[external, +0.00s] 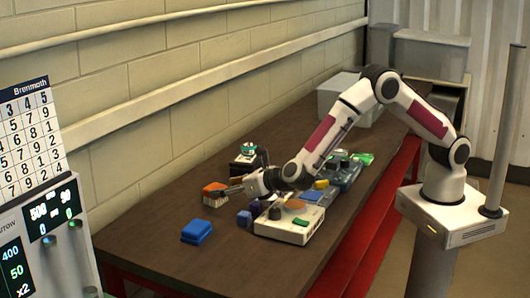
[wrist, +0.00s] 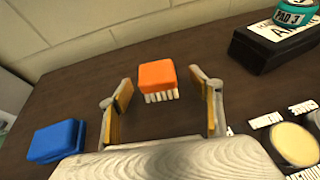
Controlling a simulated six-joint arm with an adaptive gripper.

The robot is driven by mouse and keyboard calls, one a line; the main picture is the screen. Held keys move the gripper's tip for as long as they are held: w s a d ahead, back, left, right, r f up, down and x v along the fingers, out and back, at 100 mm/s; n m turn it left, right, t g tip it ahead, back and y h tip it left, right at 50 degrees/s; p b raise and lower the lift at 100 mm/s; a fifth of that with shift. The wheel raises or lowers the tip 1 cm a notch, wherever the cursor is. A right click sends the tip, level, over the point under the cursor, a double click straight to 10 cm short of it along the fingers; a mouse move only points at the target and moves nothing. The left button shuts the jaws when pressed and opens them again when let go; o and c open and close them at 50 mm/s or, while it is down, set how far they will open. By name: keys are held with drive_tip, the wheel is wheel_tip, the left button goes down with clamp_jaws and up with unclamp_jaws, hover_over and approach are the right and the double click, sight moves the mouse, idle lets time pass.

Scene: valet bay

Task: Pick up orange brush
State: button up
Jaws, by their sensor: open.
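The orange brush (wrist: 157,75) stands on the dark table with its white bristles down, ahead of my gripper in the wrist view. It also shows in the external view as an orange block (external: 214,190) near the wall side of the table. My gripper (wrist: 163,90) is open, with its two tan-padded fingers spread to the left and right of the brush's line. The brush appears just beyond or between the fingertips, and no contact shows. In the external view my gripper (external: 232,188) is low over the table, close beside the brush.
A blue block (wrist: 56,140) lies left of my gripper. A black box (wrist: 275,48) with a teal round pad (wrist: 297,12) stands at the right. A pale device (external: 285,230) with several coloured items is close to my arm.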

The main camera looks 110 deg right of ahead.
drive_tip(key=shift+w+x, duration=0.25)
drive_tip(key=shift+x, duration=2.2)
drive_tip(key=shift+a, duration=0.1)
drive_tip(key=c, duration=1.2)
